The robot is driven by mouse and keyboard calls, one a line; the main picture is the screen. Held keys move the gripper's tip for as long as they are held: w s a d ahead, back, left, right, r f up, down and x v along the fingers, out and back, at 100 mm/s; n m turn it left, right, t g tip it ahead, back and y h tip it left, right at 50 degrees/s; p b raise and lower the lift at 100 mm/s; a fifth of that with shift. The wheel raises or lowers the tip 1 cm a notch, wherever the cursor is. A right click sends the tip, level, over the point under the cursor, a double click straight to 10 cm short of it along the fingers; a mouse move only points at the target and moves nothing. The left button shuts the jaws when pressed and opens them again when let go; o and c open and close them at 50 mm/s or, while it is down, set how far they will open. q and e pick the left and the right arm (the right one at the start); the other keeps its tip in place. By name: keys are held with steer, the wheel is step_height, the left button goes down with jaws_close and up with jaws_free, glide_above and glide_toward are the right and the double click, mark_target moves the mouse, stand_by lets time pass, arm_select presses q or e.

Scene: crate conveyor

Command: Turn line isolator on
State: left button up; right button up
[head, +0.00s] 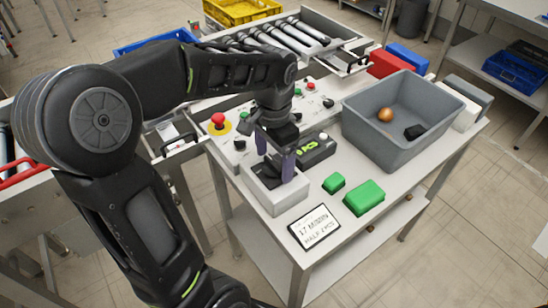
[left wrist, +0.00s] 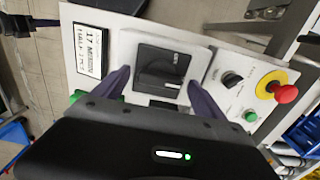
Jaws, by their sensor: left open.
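The line isolator is a black rotary switch (left wrist: 162,68) on a pale box, seen in the left wrist view. Its knob has a white mark; the small lettering near it is too blurred to read. In the head view the pale box (head: 275,202) stands at the table's near left, its knob mostly hidden by my gripper. My left gripper (head: 276,160) points down over this box, open. In the left wrist view its purple fingers (left wrist: 158,86) stand on either side of the switch, with nothing gripped. Contact with the knob cannot be told.
A red emergency stop (head: 218,119) on yellow and a black selector (head: 240,145) sit close by. A black counter (head: 316,151) is right beside the gripper. Green blocks (head: 364,197), a sign card (head: 315,228) and a grey crate (head: 385,147) stand to the right.

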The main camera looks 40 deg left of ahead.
mark_target(274, 162)
arm_select(q)
steer(key=shift+r, duration=0.1)
step_height(274, 162, up, 8)
steer(key=shift+f+b, duration=0.2)
steer(key=shift+b, duration=0.2)
stand_by(0.8)
